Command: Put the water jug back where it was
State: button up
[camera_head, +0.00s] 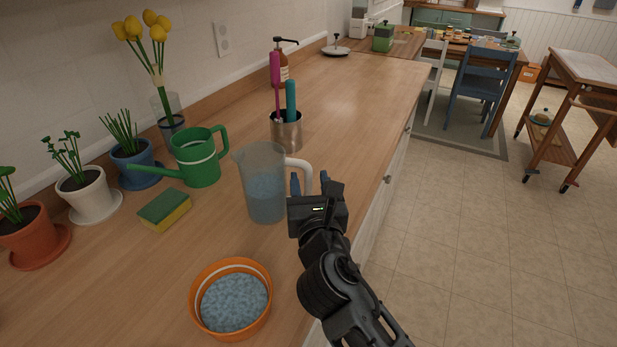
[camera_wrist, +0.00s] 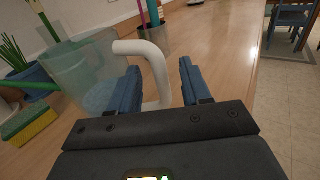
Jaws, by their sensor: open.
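The water jug (camera_head: 264,190) is clear with a white handle (camera_head: 300,172) on its right side. It stands upright on the wooden counter and holds bluish water. My gripper (camera_head: 309,184) is at the jug's handle side, near the counter's front edge. In the wrist view, my gripper (camera_wrist: 163,88) is open, with the white handle (camera_wrist: 155,72) showing between its two blue fingers. The jug's body (camera_wrist: 85,70) is to the left of the fingers there. I cannot tell whether the fingers touch the handle.
An orange bowl (camera_head: 265,313) of bluish contents stands in front of the jug. A green watering can (camera_head: 200,165), a sponge (camera_head: 165,210) and potted plants (camera_head: 95,196) are to the left. A metal cup (camera_head: 286,133) with tools stands behind. The counter beyond is mostly clear.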

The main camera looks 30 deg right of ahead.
jog(key=b+v, duration=0.1)
jog(key=v, duration=0.8)
jog(key=shift+s, duration=0.3)
jog(key=shift+a, duration=0.1)
jog(key=s+f+m+g+y, duration=0.1)
jog(key=s+f+m+y, duration=0.2)
jog(key=s+f+m, duration=0.4)
jog(key=s+f+m+g+y, duration=0.15)
jog(key=s+m, duration=0.25)
jog(key=s, duration=0.5)
jog(key=s+d+r+m+y, duration=0.1)
jog(key=s+r+m, duration=0.2)
jog(key=s+m, duration=0.6)
jog(key=s+d+r+m, duration=0.1)
jog(key=s+r+m, duration=0.1)
jog(key=s+m, duration=0.7)
jog(key=shift+r+m+y, duration=0.35)
jog(key=shift+r+m, duration=0.05)
jog(key=shift+m, duration=1)
jog(key=shift+d, duration=0.15)
